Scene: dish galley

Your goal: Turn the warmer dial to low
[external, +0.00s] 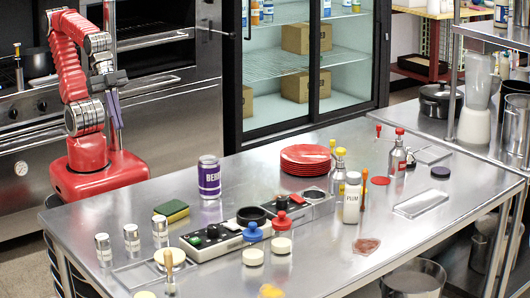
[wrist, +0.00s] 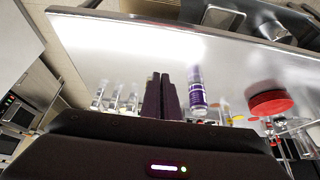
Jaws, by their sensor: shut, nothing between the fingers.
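A pale control panel (external: 228,241) with black knobs lies on the steel table, with a smaller grey panel (external: 318,210) behind its right end. A black knob (external: 212,232) stands on the pale panel. I cannot tell which knob is the warmer dial or read any low mark. My gripper (external: 117,112) hangs at the upper left, beyond the table's left back edge and well apart from the panels. In the wrist view its dark fingers (wrist: 160,93) are together and hold nothing. The panels are not clear in the wrist view.
A purple can (external: 209,177) stands behind the panels, with a sponge (external: 171,212) to its left. Red plates (external: 305,159) are stacked further right. Small silver-lidded jars (external: 131,237) stand at the left. A white bottle (external: 352,198) stands right of the panels.

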